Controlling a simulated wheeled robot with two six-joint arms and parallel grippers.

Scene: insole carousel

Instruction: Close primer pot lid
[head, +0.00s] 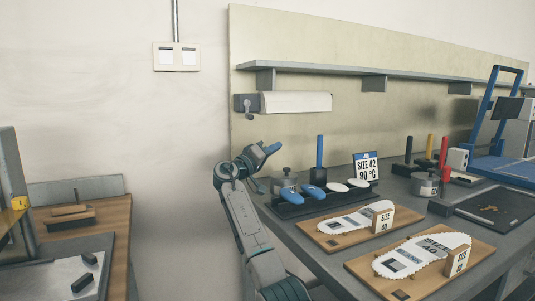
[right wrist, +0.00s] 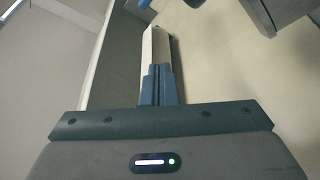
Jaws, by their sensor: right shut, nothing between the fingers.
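A small grey pot (head: 284,184) with a dark knob on top stands at the bench's left end, behind the black rack. A second grey pot (head: 425,186) with a pale label and a knob stands farther right. I cannot tell which is the primer pot; both seem to have lids on, but details are too small. My right gripper (head: 272,148) is raised above and slightly left of the left pot, apart from it. In the right wrist view its blue fingers (right wrist: 161,86) are together and empty. My left gripper is not in view.
Wooden boards with white insoles (head: 355,222) fill the bench front. A paper roll (head: 295,102) hangs on the back panel. A size sign (head: 366,168) stands behind the rack.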

